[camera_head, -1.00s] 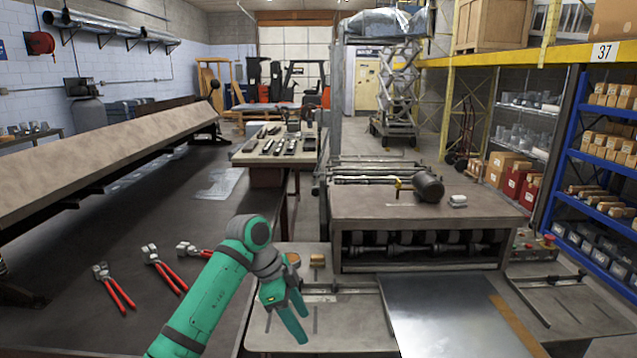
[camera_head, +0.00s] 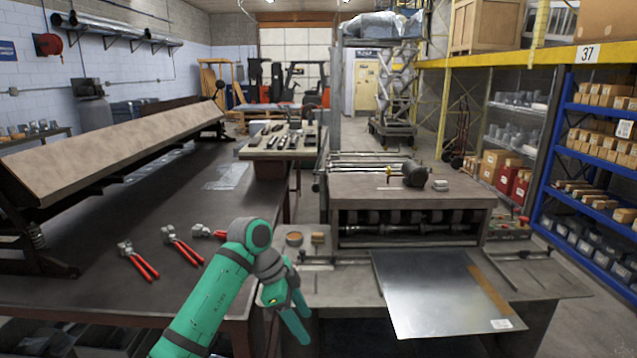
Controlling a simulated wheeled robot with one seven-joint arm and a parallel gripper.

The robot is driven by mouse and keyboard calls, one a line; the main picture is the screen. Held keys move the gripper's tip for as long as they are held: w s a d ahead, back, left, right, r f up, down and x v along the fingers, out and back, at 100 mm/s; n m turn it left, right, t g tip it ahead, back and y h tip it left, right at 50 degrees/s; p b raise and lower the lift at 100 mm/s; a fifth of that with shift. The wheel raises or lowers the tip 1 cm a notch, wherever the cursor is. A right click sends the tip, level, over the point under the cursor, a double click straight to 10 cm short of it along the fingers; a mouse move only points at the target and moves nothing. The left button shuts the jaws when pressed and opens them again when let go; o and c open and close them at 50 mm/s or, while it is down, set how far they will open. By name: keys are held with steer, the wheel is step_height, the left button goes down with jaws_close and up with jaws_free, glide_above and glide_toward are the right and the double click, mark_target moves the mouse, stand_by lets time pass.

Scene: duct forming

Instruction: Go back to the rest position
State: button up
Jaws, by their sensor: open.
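My gripper (camera_head: 296,318) is at the end of my green arm, low in the middle of the view. Its fingers point down, stand apart and hold nothing. It is in front of the roll-forming machine (camera_head: 410,187), left of a flat metal sheet (camera_head: 440,292) that lies on the machine's front table. A plier-like hand tool with red handles (camera_head: 138,262) and a second one (camera_head: 183,244) lie on the dark workbench to the left. A third one (camera_head: 205,232) is partly hidden behind my arm.
The dark workbench (camera_head: 110,210) with a long brake fills the left. A mallet (camera_head: 416,175) lies on top of the machine. A small table with tools (camera_head: 270,153) stands behind. Blue shelves (camera_head: 555,170) with boxes line the right. The floor (camera_head: 572,300) at the lower right is clear.

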steer(key=w+d+f+n+t+h, duration=0.1)
steer(key=d+f+n+t+h, duration=0.15)
steer(key=d+f, duration=0.55)
steer(key=d+f+n+t+h, duration=0.25)
steer(key=d+f, duration=0.25)
steer(key=d, duration=0.7)
steer(key=s+d+f+n+t, duration=0.5)
steer(key=s+f+n+t, duration=0.15)
steer(key=s+f, duration=0.2)
steer(key=s+a+f+n+t+y, duration=0.1)
steer(key=s+a+f+n+y, duration=0.2)
steer(key=s, duration=0.5)
steer(key=s+a+f+n+t+y, duration=0.1)
steer(key=s+a+f+n+y, duration=0.15)
steer(key=s+a, duration=0.35)
steer(key=s+a+f+n+t+y, duration=0.1)
steer(key=s+a+f+n+y, duration=0.15)
steer(key=s, duration=0.65)
steer(key=s+a+r, duration=0.4)
steer(key=s+r, duration=0.1)
steer(key=s, duration=0.3)
steer(key=s+a+r+m+y, duration=0.1)
steer(key=s+a+r, duration=0.4)
steer(key=s, duration=0.4)
steer(key=shift+s+a+r+t+y, duration=0.15)
steer(key=shift+a+r+t+y, duration=0.1)
steer(key=shift+t+y, duration=0.1)
